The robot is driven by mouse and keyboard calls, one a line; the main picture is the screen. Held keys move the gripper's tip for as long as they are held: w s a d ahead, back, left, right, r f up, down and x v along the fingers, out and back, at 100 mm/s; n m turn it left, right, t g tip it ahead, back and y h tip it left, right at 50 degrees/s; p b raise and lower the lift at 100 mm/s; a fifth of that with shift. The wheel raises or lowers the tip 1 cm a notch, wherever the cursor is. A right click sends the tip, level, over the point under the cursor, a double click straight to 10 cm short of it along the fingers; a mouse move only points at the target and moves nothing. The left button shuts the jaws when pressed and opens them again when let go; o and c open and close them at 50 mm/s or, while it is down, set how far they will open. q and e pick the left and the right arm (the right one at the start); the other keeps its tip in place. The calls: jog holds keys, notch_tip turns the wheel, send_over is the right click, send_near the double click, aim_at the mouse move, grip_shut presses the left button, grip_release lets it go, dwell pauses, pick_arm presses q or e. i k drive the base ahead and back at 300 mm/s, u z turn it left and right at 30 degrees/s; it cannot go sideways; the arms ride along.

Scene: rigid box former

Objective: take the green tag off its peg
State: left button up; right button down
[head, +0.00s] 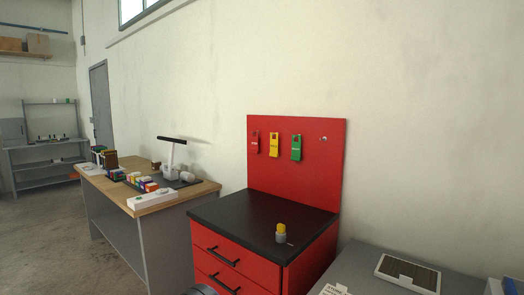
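The green tag (296,148) hangs on the red back panel (325,175), third from the left in a row. A yellow tag (274,146) hangs just left of it, and a red tag (254,143) hangs at the far left. The peg behind the green tag is too small to make out. A bare peg (323,139) shows on the panel to the right of the green tag. Neither gripper can be made out in the head view. A dark rounded part at the bottom edge may be mine.
The panel rises behind a red drawer cabinet (262,262) with a black top (250,216). A small grey and yellow object (281,233) stands on that top. A wooden-topped desk (110,190) with several items stands left; a grey surface (365,268) lies right.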

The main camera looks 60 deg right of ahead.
aim_at(296, 146)
jog(key=i, duration=1.9)
jog(key=z, duration=3.7)
